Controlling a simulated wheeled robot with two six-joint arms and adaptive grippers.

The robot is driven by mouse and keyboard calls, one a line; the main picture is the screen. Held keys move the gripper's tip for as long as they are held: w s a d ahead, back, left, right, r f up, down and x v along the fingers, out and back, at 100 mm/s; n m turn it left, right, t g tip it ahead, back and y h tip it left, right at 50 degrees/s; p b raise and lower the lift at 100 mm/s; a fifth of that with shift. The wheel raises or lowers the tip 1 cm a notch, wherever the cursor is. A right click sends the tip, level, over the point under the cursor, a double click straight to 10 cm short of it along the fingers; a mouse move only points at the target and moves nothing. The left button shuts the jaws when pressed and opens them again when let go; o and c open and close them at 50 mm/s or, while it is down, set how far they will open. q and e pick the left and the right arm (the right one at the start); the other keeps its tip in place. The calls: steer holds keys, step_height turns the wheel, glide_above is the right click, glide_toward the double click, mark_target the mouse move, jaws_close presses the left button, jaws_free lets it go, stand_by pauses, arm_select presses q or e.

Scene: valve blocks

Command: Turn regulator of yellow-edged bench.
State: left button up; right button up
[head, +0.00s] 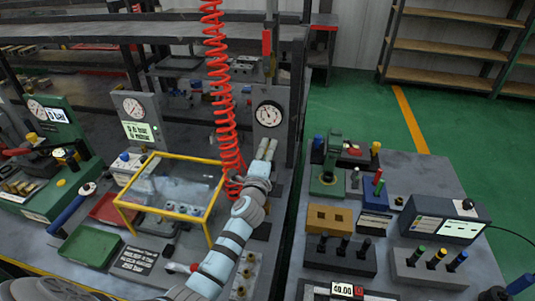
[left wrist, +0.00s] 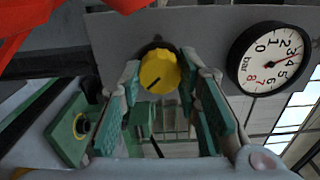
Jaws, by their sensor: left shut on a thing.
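The regulator is a round yellow knob (left wrist: 160,72) with a dark line on its face. It sits on a grey panel that also carries a round white gauge (left wrist: 268,58) marked in bar. The gauge also shows in the head view (head: 268,114), at the back of the left bench. My left gripper (head: 265,149) reaches up to this panel, just below the gauge. In the left wrist view my left gripper (left wrist: 161,84) has its fingers on either side of the knob, shut on it. In the head view the knob is hidden behind the fingers. My right gripper does not show.
A red coiled hose (head: 222,90) hangs just left of my left arm. A yellow-framed clear cover (head: 167,212) stands left of the arm. The left bench has a yellow front edge. A second bench (head: 418,185) with several blocks stands right, across a gap.

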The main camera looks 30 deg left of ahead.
arm_select(q)
steer(key=shift+f+n, duration=0.1)
steer(key=shift+n, duration=0.3)
steer(key=o, duration=1.2)
steer(key=shift+c, duration=0.2)
steer(key=shift+s, duration=0.15)
steer(key=v, duration=1.2)
